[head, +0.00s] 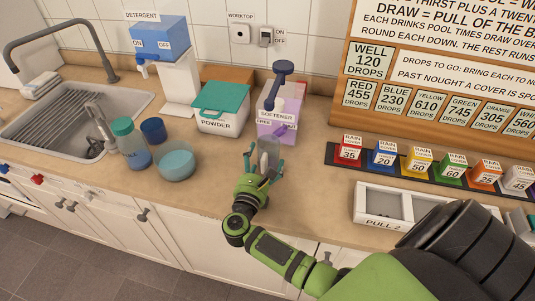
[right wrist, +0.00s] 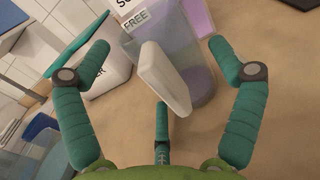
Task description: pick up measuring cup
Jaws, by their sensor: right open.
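A clear cup (head: 272,147), which looks like the measuring cup, stands on the worktop in front of the softener dispenser (head: 281,108). In the right wrist view the cup (right wrist: 200,88) is see-through, with a pale upright handle (right wrist: 165,78) facing my gripper. My right gripper (head: 264,164) is open at the cup's near side. In the right wrist view its green fingers (right wrist: 162,70) spread left, right and below the handle, with none clearly touching it. The gripper partly hides the cup in the head view. My left gripper is not in view.
The powder box (head: 221,107) stands behind left of the cup. A teal-lidded jar (head: 130,143), a blue cup (head: 153,130) and a teal bowl (head: 176,164) stand by the sink (head: 55,118). Rain cover boxes (head: 385,157) and a white tray (head: 374,206) lie right. The front worktop strip is clear.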

